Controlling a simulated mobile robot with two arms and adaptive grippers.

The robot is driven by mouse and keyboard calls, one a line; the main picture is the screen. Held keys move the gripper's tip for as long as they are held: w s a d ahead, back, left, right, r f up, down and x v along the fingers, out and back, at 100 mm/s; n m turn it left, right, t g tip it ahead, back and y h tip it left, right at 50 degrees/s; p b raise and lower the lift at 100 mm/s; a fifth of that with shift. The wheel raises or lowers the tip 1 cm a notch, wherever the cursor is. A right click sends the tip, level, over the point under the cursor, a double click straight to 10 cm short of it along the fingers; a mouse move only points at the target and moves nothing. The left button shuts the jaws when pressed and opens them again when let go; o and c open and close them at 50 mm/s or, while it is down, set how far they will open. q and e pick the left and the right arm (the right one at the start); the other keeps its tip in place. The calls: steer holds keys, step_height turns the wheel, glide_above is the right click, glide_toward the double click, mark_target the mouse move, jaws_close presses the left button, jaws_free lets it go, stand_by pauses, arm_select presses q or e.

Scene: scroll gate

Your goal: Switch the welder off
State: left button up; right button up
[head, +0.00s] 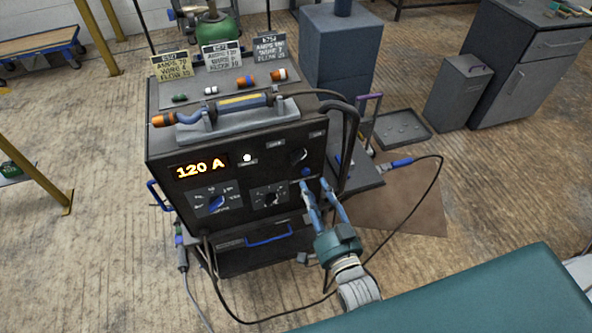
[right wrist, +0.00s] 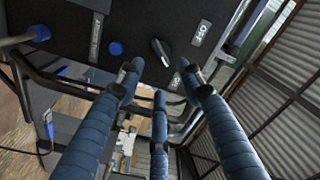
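The welder (head: 235,180) is a dark box on a cart with a lit orange "120 A" display (head: 199,168). A small black rotary switch (head: 299,156) sits at the upper right of its front panel. In the right wrist view the switch (right wrist: 161,50) shows beside an "OFF" label (right wrist: 201,33); its exact setting is hard to read. My right gripper (head: 316,184) has blue fingers, spread and empty, just below the switch at the panel's lower right. In its wrist view the fingertips (right wrist: 161,72) are spread short of the switch, apparently not touching it. My left gripper is not in view.
A blue button (head: 306,172) lies near the fingers. Two larger dials (head: 217,201) (head: 270,195) and a blue handle (head: 269,234) are on the front. A torch (head: 230,104) rests on top. Cables hang at the right and below. A teal surface (head: 480,300) fills the lower right.

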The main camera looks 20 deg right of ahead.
mark_target(301, 161)
steer(key=w+p, duration=0.1)
steer(key=w, duration=0.8)
steer(key=shift+w+f, duration=0.1)
steer(key=shift+w, duration=0.7)
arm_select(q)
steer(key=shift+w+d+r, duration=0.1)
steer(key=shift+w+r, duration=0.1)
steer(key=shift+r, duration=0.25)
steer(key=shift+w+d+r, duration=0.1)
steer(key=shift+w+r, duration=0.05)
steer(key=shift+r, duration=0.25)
arm_select(e)
steer(key=shift+c, duration=0.5)
steer(key=c, duration=0.8)
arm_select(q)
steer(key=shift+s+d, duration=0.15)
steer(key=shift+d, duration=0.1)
arm_select(e)
jaws_close()
